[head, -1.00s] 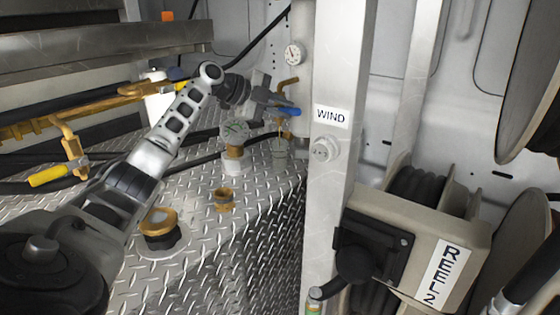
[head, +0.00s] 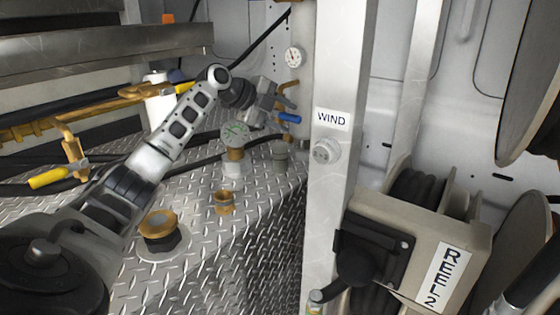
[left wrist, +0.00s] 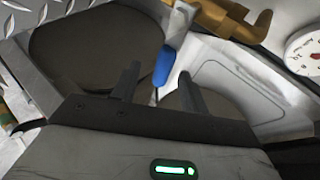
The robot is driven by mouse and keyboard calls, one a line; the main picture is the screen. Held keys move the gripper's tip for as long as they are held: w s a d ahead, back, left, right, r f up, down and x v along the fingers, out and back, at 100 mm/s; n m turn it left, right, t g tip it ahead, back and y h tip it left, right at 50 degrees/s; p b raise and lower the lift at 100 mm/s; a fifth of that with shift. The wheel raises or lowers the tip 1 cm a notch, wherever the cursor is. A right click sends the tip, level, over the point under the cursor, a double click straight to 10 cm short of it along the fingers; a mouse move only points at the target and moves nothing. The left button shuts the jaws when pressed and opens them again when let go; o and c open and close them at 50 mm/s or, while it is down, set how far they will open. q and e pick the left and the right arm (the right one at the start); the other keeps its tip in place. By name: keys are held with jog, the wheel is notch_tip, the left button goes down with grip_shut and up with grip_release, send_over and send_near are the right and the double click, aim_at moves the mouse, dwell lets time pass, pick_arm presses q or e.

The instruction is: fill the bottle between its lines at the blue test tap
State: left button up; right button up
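The blue tap handle (head: 290,117) is below a brass pipe (head: 288,86) beside the pillar. My left gripper (head: 278,108) is just left of the handle. In the left wrist view my left gripper (left wrist: 159,90) has its fingers apart, with the blue handle (left wrist: 163,65) beyond the gap; I see nothing held. A small grey-green vessel (head: 280,157) stands on the deck below the tap. I cannot tell whether it is the bottle; no lines or fill level can be made out. My right gripper is out of view.
The pillar with the WIND label (head: 332,119) stands right of the tap, and a gauge (head: 294,57) is above it. A round sight glass (head: 235,134) and brass fittings (head: 224,202) stand on the deck. The REEL 2 box (head: 425,240) is at lower right.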

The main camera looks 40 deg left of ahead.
pick_arm(q)
jog(key=shift+s+r, duration=0.1)
jog(key=shift+s, duration=0.05)
jog(key=b+v, duration=0.4)
jog(key=v, duration=1.1)
jog(key=shift+s, duration=0.25)
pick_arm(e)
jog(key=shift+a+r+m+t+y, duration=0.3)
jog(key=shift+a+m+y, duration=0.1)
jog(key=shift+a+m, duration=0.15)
pick_arm(q)
jog(key=shift+a+r, duration=0.1)
jog(key=shift+r, duration=0.15)
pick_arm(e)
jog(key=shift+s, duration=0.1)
